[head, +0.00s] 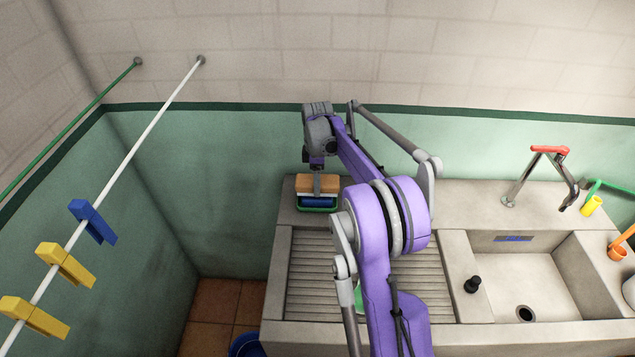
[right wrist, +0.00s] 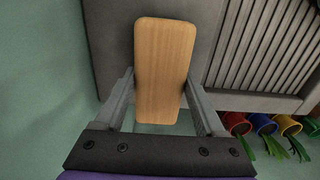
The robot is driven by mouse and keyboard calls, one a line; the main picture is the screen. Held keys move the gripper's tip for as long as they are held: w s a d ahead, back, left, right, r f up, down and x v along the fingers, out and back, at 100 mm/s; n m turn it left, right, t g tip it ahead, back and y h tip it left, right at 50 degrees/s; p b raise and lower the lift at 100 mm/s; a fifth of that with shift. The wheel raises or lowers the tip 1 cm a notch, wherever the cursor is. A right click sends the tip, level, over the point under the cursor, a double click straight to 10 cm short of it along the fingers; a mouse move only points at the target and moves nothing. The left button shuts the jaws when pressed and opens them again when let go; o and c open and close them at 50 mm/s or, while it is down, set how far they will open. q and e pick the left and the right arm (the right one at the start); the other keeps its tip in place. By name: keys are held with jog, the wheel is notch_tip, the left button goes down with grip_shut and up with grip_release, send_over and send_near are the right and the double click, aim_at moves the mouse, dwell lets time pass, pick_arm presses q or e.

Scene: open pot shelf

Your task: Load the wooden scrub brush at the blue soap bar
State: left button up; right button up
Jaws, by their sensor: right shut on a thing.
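The wooden scrub brush (head: 330,185) is a light brown block at the back left corner of the sink counter. My right gripper (head: 318,182) is shut on it from above. In the right wrist view the brush (right wrist: 165,70) lies between the two fingers of the gripper (right wrist: 160,100), its plain wooden back facing the camera. The blue soap bar (head: 318,201) is directly below the brush, in a green dish (head: 318,210). I cannot tell whether the bristles touch the soap. The soap is hidden in the wrist view. My left gripper is not in view.
A ribbed drainboard (head: 307,270) lies in front of the dish, partly behind my arm. The sink basin (head: 560,292), a black plug (head: 472,285) and a red-handled tap (head: 549,150) are to the right. The green wall (head: 235,170) is close behind and left.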

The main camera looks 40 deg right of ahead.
jog(key=shift+r+p, duration=0.95)
jog(key=shift+r, duration=1.75)
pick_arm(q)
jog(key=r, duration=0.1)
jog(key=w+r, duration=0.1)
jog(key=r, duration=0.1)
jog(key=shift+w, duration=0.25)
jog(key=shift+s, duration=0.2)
pick_arm(e)
jog(key=shift+s+f, duration=0.1)
